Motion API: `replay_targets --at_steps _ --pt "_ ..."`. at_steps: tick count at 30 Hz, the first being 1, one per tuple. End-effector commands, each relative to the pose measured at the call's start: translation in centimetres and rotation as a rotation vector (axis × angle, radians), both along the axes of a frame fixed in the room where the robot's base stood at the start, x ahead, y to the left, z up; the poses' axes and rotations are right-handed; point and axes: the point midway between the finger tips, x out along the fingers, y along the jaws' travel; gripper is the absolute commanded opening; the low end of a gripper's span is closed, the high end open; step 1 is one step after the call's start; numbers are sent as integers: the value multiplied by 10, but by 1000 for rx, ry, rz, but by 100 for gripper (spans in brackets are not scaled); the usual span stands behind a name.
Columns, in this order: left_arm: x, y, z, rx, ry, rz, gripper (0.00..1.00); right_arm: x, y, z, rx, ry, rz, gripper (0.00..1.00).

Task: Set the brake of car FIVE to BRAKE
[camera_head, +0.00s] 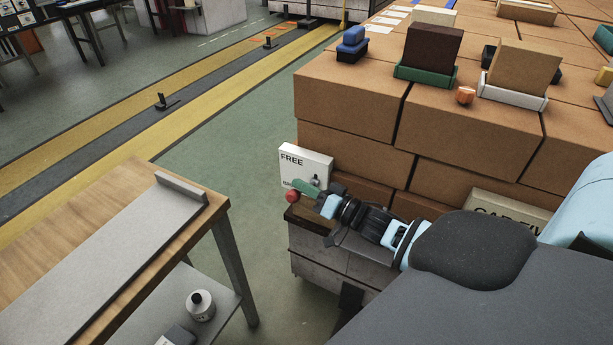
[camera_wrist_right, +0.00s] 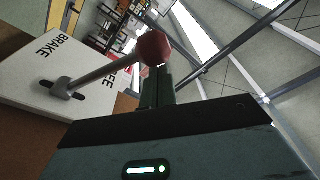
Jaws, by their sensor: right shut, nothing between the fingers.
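A white brake plate (camera_head: 305,163) stands against the brick car, with FREE readable in the head view. In the right wrist view, the plate (camera_wrist_right: 30,95) shows BRAKE and a partly covered FREE. Its grey lever (camera_wrist_right: 105,73) rises from a slot, leans across FREE, and ends in a red knob (camera_wrist_right: 154,47). The knob also shows in the head view (camera_head: 292,196). My right gripper (camera_head: 304,188) is shut and empty, close beside the knob; its fingertips (camera_wrist_right: 159,70) show just below it. Contact is unclear. My left gripper is out of view.
A sign reading "CAR FI" (camera_head: 510,211) is partly hidden by my arm. Large brown bricks (camera_head: 345,95) fill the right. Green floor (camera_head: 225,150) lies between.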

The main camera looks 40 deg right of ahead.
Motion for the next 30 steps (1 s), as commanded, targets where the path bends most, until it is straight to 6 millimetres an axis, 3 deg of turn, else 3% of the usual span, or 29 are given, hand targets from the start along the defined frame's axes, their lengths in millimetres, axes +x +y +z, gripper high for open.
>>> replay_targets --at_steps 30 --pt "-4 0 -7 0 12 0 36 -5 9 -16 -102 -39 -1 0"
